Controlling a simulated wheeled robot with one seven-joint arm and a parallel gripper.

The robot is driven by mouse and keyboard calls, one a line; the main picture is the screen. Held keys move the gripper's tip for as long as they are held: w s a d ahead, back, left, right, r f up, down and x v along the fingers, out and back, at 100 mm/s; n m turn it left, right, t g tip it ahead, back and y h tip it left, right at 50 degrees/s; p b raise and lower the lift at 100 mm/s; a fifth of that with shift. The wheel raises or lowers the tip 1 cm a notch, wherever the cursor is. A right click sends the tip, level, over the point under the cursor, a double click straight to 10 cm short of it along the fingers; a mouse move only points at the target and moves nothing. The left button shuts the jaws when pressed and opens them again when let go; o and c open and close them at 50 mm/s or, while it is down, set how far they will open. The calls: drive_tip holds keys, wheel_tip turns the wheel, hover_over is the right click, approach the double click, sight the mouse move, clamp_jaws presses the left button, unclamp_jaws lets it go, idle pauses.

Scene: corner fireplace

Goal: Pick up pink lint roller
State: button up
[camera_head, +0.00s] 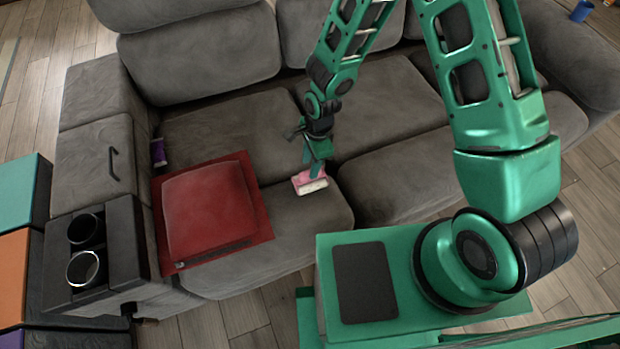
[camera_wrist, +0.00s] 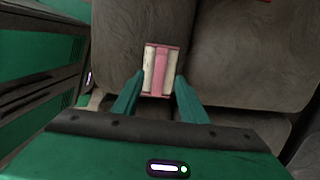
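The pink lint roller (camera_head: 310,182) with a white part lies on the grey sofa seat, right of the red cushion. In the wrist view the pink and white roller (camera_wrist: 160,70) sits at the fingertips, near the picture's middle. My gripper (camera_head: 316,166) is over the roller, reaching down to the seat. In the wrist view the two green fingers of my gripper (camera_wrist: 158,90) are apart, one on each side of the roller's lower part. I cannot tell whether they touch it.
The grey sofa (camera_head: 400,175) fills the middle. A red cushion (camera_head: 210,210) lies on the seat to the left. A purple item (camera_head: 159,152) sits by the left armrest. A black console with two cup holders (camera_head: 95,255) stands at the lower left.

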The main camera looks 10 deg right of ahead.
drive_tip(key=shift+f, duration=2.65)
clamp_jaws()
